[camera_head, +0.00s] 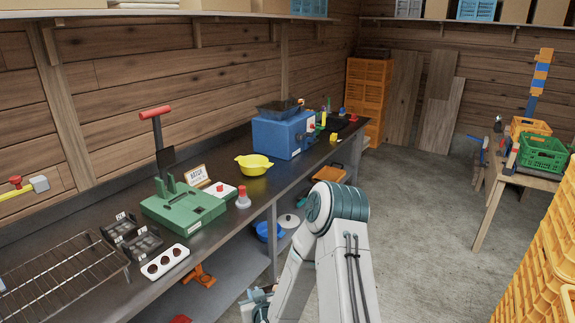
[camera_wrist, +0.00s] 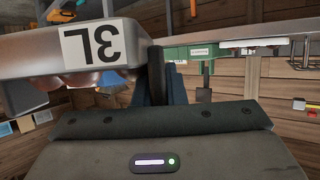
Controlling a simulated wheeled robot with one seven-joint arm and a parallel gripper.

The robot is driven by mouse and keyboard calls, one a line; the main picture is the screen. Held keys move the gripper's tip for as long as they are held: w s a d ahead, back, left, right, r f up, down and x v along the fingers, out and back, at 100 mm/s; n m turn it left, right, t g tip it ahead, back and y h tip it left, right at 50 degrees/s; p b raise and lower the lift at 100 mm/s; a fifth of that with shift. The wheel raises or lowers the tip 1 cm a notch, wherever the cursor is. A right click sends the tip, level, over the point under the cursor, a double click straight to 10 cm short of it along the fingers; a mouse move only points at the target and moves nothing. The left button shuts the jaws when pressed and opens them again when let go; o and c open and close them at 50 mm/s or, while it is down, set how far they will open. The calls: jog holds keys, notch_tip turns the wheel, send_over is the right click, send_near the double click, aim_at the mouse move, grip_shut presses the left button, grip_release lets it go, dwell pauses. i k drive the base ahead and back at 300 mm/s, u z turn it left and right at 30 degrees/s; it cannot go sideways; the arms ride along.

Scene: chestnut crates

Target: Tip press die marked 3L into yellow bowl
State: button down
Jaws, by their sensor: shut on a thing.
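The grey metal die marked 3L (camera_wrist: 122,72) fills the upper left of the wrist view. Its white label reads upside down there, as does the bench scene behind it. Pinkish-brown rounded shapes (camera_wrist: 92,79) show along one edge of the die; I cannot tell exactly what they are. My gripper (camera_wrist: 157,72) is shut on the end of the die. In the head view the fingers and the held die are hidden or out of frame. The yellow bowl (camera_head: 254,164) stands upright on the bench, between the green press and the blue machine.
A green press (camera_head: 183,207) with a red-handled lever stands on the bench (camera_head: 215,235). The blue machine (camera_head: 282,135) stands beyond the bowl.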

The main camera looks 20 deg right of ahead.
aim_at(253, 165)
jog(key=z, duration=0.3)
jog(key=k, duration=0.35)
jog(key=z, duration=1)
jog(key=i, duration=0.75)
jog(key=z, duration=0.4)
jog(key=i, duration=1)
jog(key=u, duration=0.95)
jog(key=i, duration=0.8)
jog(key=u, duration=0.8)
